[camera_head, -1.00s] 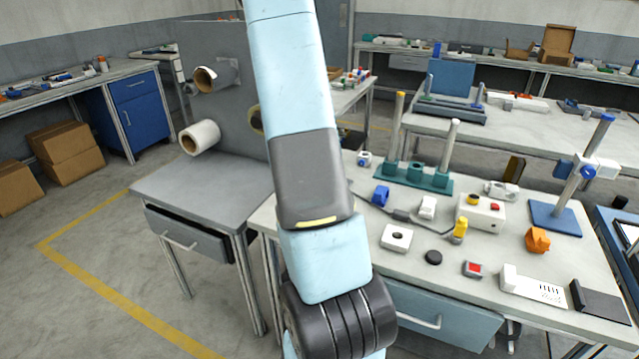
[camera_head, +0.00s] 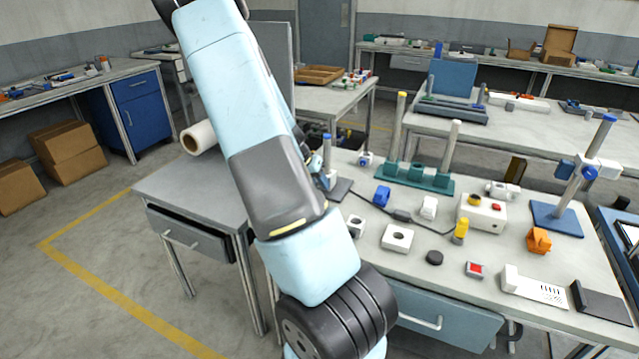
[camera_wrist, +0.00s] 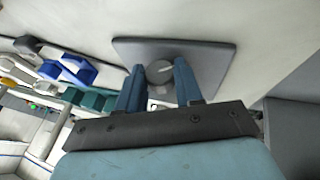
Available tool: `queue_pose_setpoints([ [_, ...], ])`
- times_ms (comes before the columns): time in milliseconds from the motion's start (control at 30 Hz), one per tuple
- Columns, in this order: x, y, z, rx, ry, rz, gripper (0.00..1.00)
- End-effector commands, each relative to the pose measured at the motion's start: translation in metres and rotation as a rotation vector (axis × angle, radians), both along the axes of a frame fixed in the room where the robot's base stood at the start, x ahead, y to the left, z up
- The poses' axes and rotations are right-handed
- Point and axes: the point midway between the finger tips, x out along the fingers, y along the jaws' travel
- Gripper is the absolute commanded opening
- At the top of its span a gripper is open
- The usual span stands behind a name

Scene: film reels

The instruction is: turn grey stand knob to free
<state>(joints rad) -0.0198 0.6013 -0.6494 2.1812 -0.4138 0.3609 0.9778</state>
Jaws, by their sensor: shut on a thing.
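The grey stand has a flat grey base plate (camera_wrist: 215,62), which also shows in the head view (camera_head: 341,188), and a pale post with a blue top (camera_head: 327,150). Its round grey knob (camera_wrist: 159,72) carries a pale line mark. In the wrist view my gripper (camera_wrist: 159,80) has its two blue fingers on either side of the knob, shut on it. The line tilts slightly up to the right. In the head view my arm hides most of the gripper, and the knob cannot be made out.
A teal stand with posts (camera_head: 414,178) and a blue clip (camera_head: 381,196) are to the right of the grey stand. White blocks (camera_head: 397,238) lie nearer the front. A blue stand (camera_head: 556,217) is at the far right.

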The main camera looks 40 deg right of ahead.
Motion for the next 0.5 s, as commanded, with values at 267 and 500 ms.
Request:
queue_pose_setpoints([
  [267,0.0063,0.0036,0.0002,-0.008,0.012,0.011,0.05],
  [500,0.0067,0.0036,0.0005,-0.008,0.01,0.011,0.43],
])
